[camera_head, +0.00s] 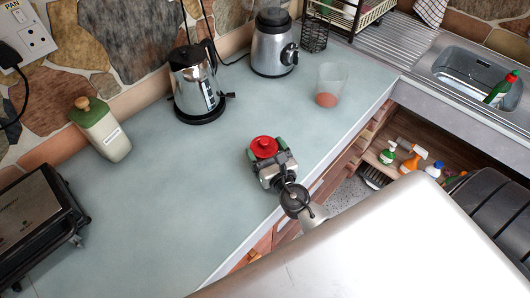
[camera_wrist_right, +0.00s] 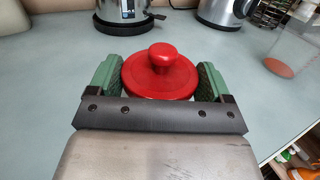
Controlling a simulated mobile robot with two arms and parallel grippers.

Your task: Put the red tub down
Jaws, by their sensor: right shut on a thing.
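The red tub (camera_head: 264,147) has a round lid with a knob and is seen from above, at the counter's front part in the head view. My right gripper (camera_head: 267,156) is around it, with its green-padded fingers on either side. In the right wrist view the red tub (camera_wrist_right: 160,75) sits between the two fingers of the right gripper (camera_wrist_right: 160,82). The tub's lower body is hidden by the gripper, and I cannot tell whether its base touches the counter (camera_head: 165,195). My left gripper is not in view.
A steel kettle (camera_head: 197,85), a blender (camera_head: 272,45) and a clear cup (camera_head: 330,85) stand towards the back and right. A green-lidded canister (camera_head: 101,130) and a black grill (camera_head: 38,225) are at left. The counter left of the tub is clear.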

